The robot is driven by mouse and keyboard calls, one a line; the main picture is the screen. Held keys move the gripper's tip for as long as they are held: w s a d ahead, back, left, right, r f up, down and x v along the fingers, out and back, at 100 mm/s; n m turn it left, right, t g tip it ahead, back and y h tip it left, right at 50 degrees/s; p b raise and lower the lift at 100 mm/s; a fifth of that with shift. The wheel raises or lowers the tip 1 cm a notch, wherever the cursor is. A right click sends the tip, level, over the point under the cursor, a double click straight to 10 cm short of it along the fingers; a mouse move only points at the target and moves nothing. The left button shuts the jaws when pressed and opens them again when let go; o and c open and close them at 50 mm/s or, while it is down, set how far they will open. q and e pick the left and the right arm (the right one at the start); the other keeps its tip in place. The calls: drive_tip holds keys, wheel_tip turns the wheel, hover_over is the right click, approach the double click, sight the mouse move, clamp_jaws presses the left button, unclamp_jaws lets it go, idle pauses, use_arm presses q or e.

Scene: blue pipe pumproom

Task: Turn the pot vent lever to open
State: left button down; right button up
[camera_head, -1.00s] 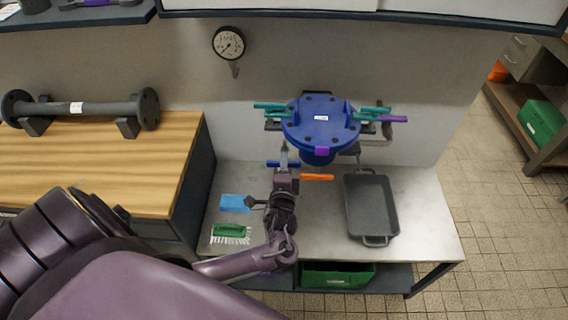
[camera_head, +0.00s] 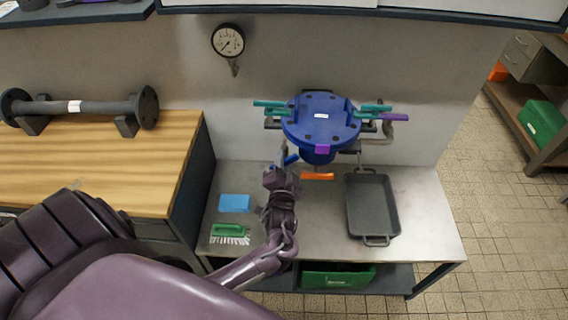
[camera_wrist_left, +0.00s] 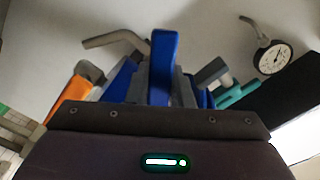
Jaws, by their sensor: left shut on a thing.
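The blue pot (camera_head: 320,122) has a flanged lid and stands against the back wall. A short blue lever (camera_head: 291,159) sits below its left side, tilted with its right end up; I take it as the vent lever, though no label on it is readable. My left gripper (camera_head: 284,155) is shut on this lever, partly hiding it. In the left wrist view the blue lever (camera_wrist_left: 163,60) stands upright between the grey fingers. An orange lever (camera_head: 318,176) lies level below the pot's front. My right gripper is not in view.
Teal handles (camera_head: 271,104) and a purple handle (camera_head: 394,117) stick out beside the pot. A black tray (camera_head: 372,205) lies on the bench at right. A blue sponge (camera_head: 235,203) and a green brush (camera_head: 229,230) lie at left. A gauge (camera_head: 228,40) hangs on the wall.

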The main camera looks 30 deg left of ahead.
use_arm(q)
drive_tip(key=n+b, duration=0.1)
drive_tip(key=n, duration=0.4)
drive_tip(key=shift+f+n, duration=0.15)
drive_tip(key=shift+n, duration=0.15)
drive_tip(key=shift+n+b, duration=0.75)
drive_tip(key=shift+n, duration=1.55)
drive_tip(key=c, duration=1.3)
unclamp_jaws()
drive_tip(key=b+v, duration=0.1)
drive_tip(key=v, duration=0.7)
drive_tip(key=shift+a+b, duration=0.1)
drive_tip(key=shift+b, duration=0.2)
